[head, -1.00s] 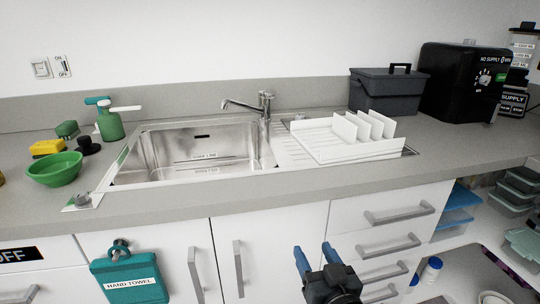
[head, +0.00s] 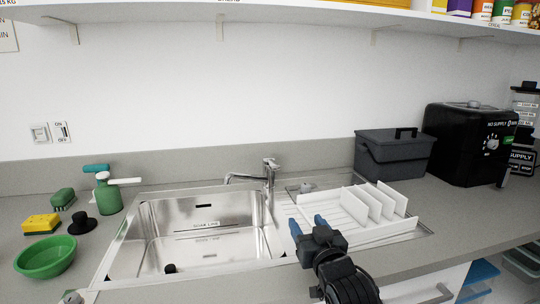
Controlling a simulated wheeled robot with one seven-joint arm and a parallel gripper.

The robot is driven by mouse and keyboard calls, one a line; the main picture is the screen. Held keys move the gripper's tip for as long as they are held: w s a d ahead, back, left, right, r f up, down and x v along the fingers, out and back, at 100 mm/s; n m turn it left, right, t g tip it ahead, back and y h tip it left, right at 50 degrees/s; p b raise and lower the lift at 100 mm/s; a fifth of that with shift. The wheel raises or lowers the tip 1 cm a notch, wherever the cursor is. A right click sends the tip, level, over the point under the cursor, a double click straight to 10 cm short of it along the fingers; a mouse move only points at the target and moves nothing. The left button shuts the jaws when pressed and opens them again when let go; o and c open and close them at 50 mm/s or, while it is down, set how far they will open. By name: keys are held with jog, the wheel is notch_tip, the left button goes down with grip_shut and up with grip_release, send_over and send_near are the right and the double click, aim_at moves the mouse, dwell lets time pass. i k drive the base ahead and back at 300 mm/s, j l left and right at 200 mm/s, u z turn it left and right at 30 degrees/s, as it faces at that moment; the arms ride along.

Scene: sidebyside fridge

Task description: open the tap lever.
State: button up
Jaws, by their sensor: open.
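The tap (head: 268,182) stands behind the sink at its back right corner. Its spout points left over the basin, and its small lever (head: 271,162) sits on top of the body. My gripper (head: 307,222) is open, with its two blue fingers pointing up and away from me. In the picture it lies below and to the right of the tap, apart from it, in front of the left edge of the dish rack. Nothing shows between the fingers.
The steel sink (head: 138,240) is to the left. A shelf (head: 300,20) hangs above.

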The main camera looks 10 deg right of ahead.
aim_at(270, 161)
jog(key=i, duration=0.9)
